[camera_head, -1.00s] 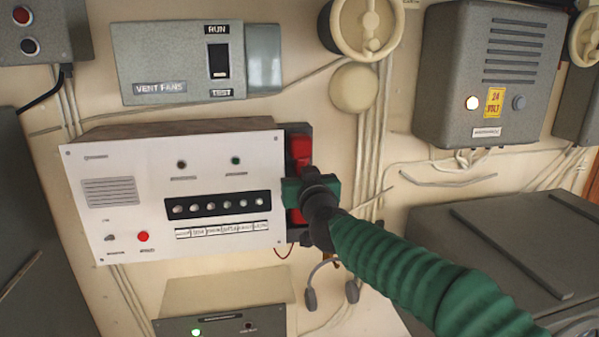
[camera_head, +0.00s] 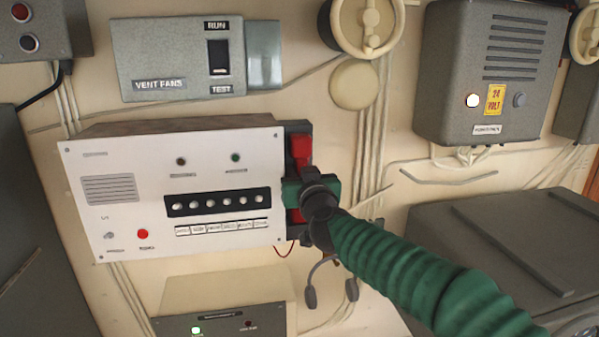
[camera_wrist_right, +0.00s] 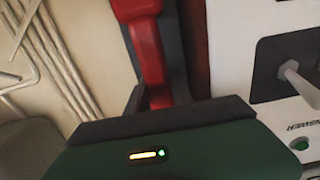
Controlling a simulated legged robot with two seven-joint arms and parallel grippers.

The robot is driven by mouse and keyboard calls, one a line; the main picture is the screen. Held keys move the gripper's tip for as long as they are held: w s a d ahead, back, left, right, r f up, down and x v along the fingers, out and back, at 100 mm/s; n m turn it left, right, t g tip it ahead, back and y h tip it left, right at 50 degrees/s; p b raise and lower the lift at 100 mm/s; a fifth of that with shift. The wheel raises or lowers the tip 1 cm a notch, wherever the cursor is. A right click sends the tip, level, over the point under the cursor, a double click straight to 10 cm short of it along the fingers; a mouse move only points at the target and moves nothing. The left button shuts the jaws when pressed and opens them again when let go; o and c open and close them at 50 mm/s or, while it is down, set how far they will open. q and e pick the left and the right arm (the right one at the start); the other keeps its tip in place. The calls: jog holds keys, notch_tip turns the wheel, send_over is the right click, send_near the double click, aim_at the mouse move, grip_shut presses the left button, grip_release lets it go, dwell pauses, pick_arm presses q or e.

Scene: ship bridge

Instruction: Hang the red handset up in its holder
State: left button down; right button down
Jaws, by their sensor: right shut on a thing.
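The red handset (camera_head: 301,152) stands upright at the dark holder (camera_head: 305,129) on the right side of the white intercom panel (camera_head: 105,158). My right gripper (camera_head: 303,192) is shut on the handset's middle and covers part of it. In the right wrist view the red handset (camera_wrist_right: 148,50) runs up from behind the gripper, with the dark holder (camera_wrist_right: 172,40) behind and beside it. The gripper body hides the handset's lower part there. I cannot tell whether the handset is fully seated in the holder. My left gripper is not in view.
A vent fans box (camera_head: 165,60) is above the panel. A grey 24 volt box (camera_head: 480,75) and a cream handwheel (camera_head: 367,25) are on the wall to the right. A headset (camera_head: 311,297) hangs below. A grey cabinet (camera_head: 500,240) stands at the lower right.

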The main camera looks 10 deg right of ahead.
jog(key=shift+f+b, duration=0.75)
jog(key=shift+f, duration=0.4)
dwell(1.4)
jog(key=shift+f, duration=0.1)
dwell(0.9)
jog(key=c, duration=1)
grip_release()
jog(key=shift+c, duration=0.2)
